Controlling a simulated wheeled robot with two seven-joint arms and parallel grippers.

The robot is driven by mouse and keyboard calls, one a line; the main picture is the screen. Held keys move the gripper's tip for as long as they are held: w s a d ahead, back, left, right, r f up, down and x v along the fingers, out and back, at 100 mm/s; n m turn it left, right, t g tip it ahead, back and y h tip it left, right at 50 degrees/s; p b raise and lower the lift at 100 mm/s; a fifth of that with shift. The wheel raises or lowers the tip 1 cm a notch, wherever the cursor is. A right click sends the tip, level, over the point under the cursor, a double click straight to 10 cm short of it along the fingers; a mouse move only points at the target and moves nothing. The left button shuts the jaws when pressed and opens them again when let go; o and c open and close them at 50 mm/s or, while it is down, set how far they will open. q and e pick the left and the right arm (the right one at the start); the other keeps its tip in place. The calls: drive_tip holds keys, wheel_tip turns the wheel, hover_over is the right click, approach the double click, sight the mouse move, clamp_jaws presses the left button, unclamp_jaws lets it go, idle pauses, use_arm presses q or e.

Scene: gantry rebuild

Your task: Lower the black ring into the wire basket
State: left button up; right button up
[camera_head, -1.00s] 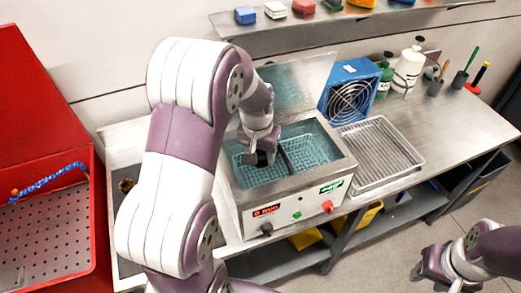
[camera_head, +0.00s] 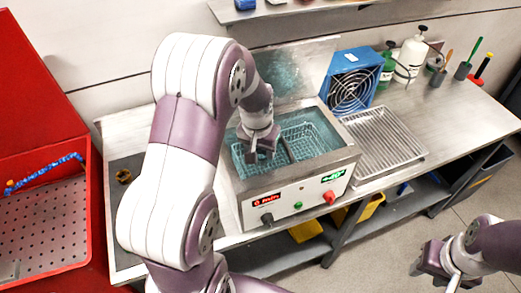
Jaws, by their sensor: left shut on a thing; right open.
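The wire basket (camera_head: 249,168) sits in the left part of the open steel tank of a heated bath, with teal mesh and liquid around it. My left gripper (camera_head: 261,156) points down over this basket, low and close to its top. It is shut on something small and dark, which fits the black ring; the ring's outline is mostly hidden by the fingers. I cannot tell whether it touches the basket. My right gripper (camera_head: 434,268) is open and empty at the lower right, over the floor, away from the bench.
A second mesh section (camera_head: 312,138) lies right of a dark divider. The raised lid (camera_head: 292,72) stands behind the tank. A wire drain tray (camera_head: 385,140), a blue fan (camera_head: 350,88) and bottles (camera_head: 411,58) are to the right. A red cabinet (camera_head: 45,225) is at left.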

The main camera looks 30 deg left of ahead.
sight(261, 170)
use_arm(q)
drive_tip(key=shift+f+b, duration=1.75)
drive_tip(key=shift+f, duration=0.8)
idle(1.0)
drive_tip(key=o, duration=1.2)
drive_tip(key=shift+o, duration=0.2)
